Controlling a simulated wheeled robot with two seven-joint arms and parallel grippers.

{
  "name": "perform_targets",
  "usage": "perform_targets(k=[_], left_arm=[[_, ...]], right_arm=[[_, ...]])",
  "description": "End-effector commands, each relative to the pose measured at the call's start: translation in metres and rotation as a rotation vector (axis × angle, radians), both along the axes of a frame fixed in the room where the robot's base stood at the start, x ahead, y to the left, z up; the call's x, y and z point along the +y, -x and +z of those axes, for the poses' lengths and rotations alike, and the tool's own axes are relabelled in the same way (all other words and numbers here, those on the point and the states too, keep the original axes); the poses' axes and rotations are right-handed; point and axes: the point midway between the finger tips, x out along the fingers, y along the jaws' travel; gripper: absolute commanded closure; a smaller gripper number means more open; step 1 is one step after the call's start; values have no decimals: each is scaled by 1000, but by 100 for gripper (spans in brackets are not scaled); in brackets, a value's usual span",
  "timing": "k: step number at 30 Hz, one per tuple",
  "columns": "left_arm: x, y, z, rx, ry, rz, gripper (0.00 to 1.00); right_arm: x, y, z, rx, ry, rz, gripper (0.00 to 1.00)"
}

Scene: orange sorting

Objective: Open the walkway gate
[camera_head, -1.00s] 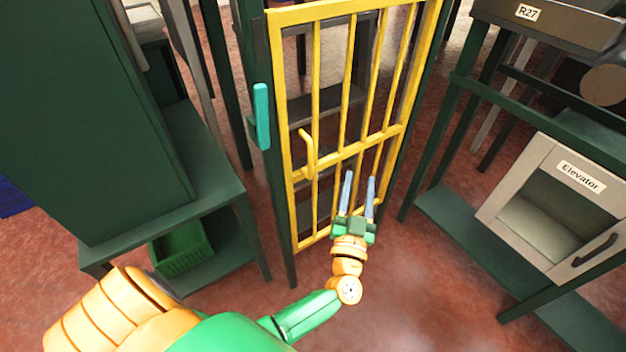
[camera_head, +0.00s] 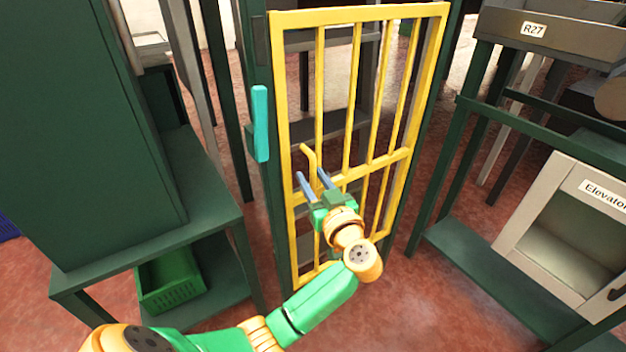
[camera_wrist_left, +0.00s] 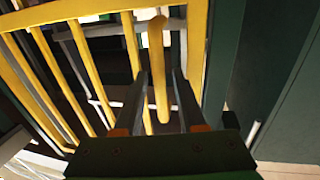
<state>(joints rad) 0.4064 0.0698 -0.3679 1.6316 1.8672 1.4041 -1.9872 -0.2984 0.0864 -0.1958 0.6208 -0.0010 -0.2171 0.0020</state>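The yellow barred walkway gate (camera_head: 348,100) stands upright between dark green posts and looks shut. Its yellow handle (camera_head: 309,157) is on the left side of the gate, at about mid height. My left gripper (camera_head: 313,178) is open at the handle, its two fingers pointing at the gate. In the left wrist view the handle (camera_wrist_left: 158,70) lies between the two open fingers (camera_wrist_left: 160,95). I cannot tell whether either finger touches it. A teal block (camera_head: 260,123) is on the post left of the gate. My right gripper is not in view.
A dark green cabinet and shelf (camera_head: 200,190) with a green crate (camera_head: 170,280) stand at the left. A green rack (camera_head: 480,265) with a grey box (camera_head: 560,235) labelled Elevator stands at the right. Red floor in front of the gate is clear apart from my arm.

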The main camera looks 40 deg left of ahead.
Motion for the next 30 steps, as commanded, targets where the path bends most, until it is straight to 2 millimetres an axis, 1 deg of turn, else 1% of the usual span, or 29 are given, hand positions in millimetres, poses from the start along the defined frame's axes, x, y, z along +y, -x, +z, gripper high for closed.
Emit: perform_targets(k=[1,2,3,4,30], left_arm=[[0,0,0,0,0,0,77],[0,0,0,0,0,0,85],[0,0,0,0,0,0,96],[0,0,0,0,0,0,100],[0,0,-1,1,-1,0,100]], right_arm=[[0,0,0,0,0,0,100],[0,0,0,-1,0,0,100],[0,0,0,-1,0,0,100],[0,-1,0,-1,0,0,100],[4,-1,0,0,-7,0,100]])
